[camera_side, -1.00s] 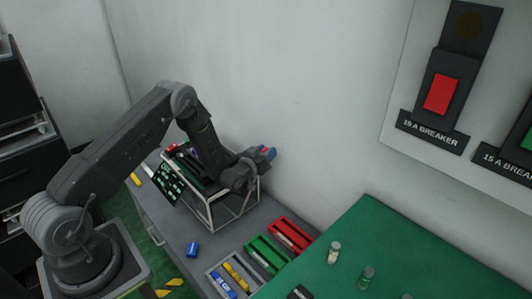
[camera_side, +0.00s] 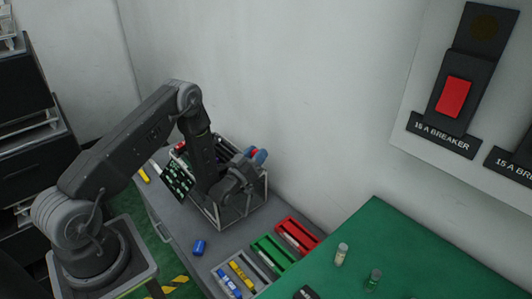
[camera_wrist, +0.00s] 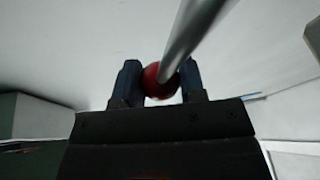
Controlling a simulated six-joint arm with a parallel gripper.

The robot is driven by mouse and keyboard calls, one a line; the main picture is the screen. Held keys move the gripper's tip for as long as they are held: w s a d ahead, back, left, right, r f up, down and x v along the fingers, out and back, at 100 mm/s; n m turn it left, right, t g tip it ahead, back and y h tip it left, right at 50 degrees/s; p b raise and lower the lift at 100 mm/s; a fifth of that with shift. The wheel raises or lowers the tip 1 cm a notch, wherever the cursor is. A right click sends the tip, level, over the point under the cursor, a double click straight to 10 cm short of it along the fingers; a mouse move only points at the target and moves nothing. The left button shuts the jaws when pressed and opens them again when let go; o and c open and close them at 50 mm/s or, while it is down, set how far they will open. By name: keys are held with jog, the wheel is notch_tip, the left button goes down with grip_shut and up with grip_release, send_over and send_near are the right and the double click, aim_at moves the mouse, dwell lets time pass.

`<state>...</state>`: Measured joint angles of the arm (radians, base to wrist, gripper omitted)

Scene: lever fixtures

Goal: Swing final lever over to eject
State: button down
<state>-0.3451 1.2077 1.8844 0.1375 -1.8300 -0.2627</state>
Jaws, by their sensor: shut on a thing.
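In the wrist view, a red ball knob (camera_wrist: 152,84) sits between the two dark fingers of my gripper (camera_wrist: 159,82), which are shut on it. A grey metal rod (camera_wrist: 192,35), the lever's shaft, runs from the knob up and to the right. In the side view my gripper (camera_side: 256,156), with blue fingertips, is above the right side of a white-framed fixture (camera_side: 230,217). A little red shows beside the fingertips there. The lever's shaft and pivot cannot be made out in that view, and my wrist hides part of the fixture.
A green circuit board (camera_side: 176,180) leans at the fixture's left. A blue cylinder (camera_side: 199,247), a grey tray (camera_side: 238,282), a green tray (camera_side: 270,258) and a red tray (camera_side: 297,236) lie on the bench. The wall is close behind. Breakers (camera_side: 453,97) hang at upper right.

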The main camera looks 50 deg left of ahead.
jog(key=shift+s, duration=0.65)
jog(key=c, duration=0.7)
grip_release()
jog(key=shift+r, duration=0.1)
jog(key=shift+s, duration=0.3)
jog(key=v, duration=0.2)
jog(key=shift+s+d, duration=0.1)
jog(key=shift+s, duration=0.15)
notch_tip(320, 180, up, 7)
jog(key=shift+w+f, duration=0.15)
jog(key=shift+f, duration=0.05)
jog(key=shift+c, duration=0.4)
